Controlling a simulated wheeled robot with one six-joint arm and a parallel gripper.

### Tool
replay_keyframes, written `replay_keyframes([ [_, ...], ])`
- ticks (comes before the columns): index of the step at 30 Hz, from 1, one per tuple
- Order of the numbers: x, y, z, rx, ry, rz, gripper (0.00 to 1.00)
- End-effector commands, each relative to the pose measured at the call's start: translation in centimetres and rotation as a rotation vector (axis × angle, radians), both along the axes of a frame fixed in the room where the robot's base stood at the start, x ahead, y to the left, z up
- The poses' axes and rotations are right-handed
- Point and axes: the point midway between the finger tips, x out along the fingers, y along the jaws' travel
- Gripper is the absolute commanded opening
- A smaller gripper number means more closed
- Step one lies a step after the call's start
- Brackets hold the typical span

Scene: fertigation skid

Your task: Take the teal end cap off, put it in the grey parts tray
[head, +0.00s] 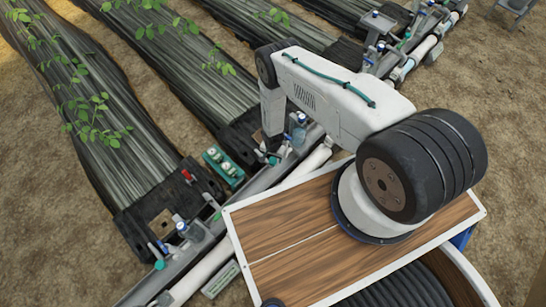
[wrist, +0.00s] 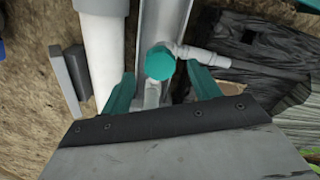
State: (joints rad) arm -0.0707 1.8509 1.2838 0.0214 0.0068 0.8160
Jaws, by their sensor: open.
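The teal end cap (wrist: 160,62) shows in the wrist view, a faceted round cap joined to a grey fitting and pipe on its right. My gripper (wrist: 160,82) is open, with one teal finger on each side, its tips beside and just short of the cap. Whether either finger touches it cannot be told. In the head view my gripper (head: 270,156) is low over the pipe line, partly hidden by my arm.
A white pipe (wrist: 103,60) runs left of the cap, with grey blocks (wrist: 68,80) beyond it. A green box with white round parts (head: 223,167) stands near the plant beds. Valves with blue and red tops (head: 187,230) stand along the grey channel.

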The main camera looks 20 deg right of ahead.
Motion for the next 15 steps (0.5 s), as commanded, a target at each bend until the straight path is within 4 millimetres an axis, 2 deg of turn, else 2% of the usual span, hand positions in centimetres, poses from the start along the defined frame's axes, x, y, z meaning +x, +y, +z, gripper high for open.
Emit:
replay_keyframes([
  [6, 0.0, 0.01, 0.0, 0.0, 0.0, 0.107, 0.62],
  [15, -0.01, 0.01, -0.06, 0.0, 0.0, 0.113, 0.62],
])
